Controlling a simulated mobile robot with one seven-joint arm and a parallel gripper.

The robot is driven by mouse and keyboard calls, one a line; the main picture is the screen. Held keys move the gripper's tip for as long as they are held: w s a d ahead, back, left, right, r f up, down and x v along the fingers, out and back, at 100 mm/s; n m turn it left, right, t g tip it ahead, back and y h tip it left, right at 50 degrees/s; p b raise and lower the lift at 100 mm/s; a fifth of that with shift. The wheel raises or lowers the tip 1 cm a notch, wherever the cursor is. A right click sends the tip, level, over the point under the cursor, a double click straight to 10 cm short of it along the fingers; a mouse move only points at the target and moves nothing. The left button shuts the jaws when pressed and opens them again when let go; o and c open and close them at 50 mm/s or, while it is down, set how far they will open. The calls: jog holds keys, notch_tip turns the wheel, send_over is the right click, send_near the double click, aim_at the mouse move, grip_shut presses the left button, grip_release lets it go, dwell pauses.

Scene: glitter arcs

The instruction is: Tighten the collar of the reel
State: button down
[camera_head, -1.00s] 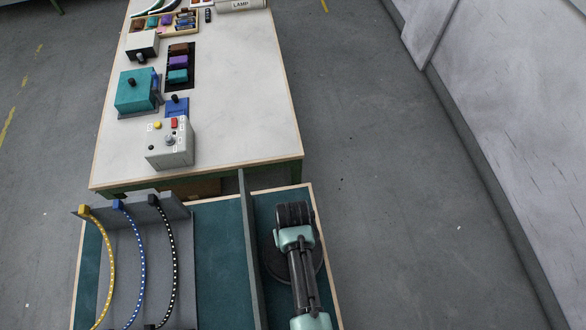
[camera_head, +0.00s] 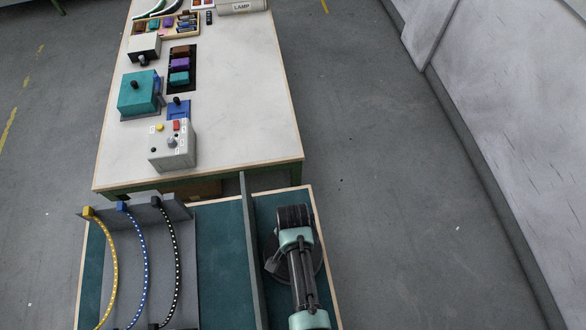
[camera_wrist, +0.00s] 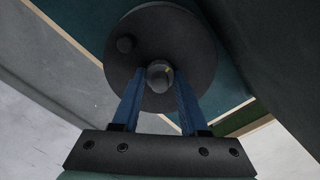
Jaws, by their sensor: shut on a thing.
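The reel (camera_wrist: 185,35) is a dark round disc with a small dark knob (camera_wrist: 126,44) off centre. Its collar (camera_wrist: 159,77) is a small round grey piece at the disc's middle. My gripper (camera_wrist: 159,72) has its blue fingers on either side of the collar and is shut on it. In the head view the reel (camera_head: 312,276) shows only as a dark round edge under my arm. My fingers and the collar are hidden there.
A grey upright divider (camera_head: 252,250) stands left of my arm. Beyond it a grey rack (camera_head: 182,255) holds yellow, blue and black curved strips. A white table (camera_head: 240,120) behind carries a grey control box (camera_head: 172,150) and a teal box (camera_head: 137,90).

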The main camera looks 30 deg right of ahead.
jog(key=shift+w+d+r+m, duration=0.1)
jog(key=shift+w+r+m, duration=0.2)
jog(key=shift+m, duration=0.6)
jog(key=c, duration=0.6)
grip_release()
jog(key=shift+o, duration=0.9)
jog(key=shift+s, duration=0.1)
jog(key=shift+s+f, duration=0.1)
jog(key=shift+f, duration=0.05)
notch_tip(320, 180, up, 13)
jog(key=shift+b, duration=0.3)
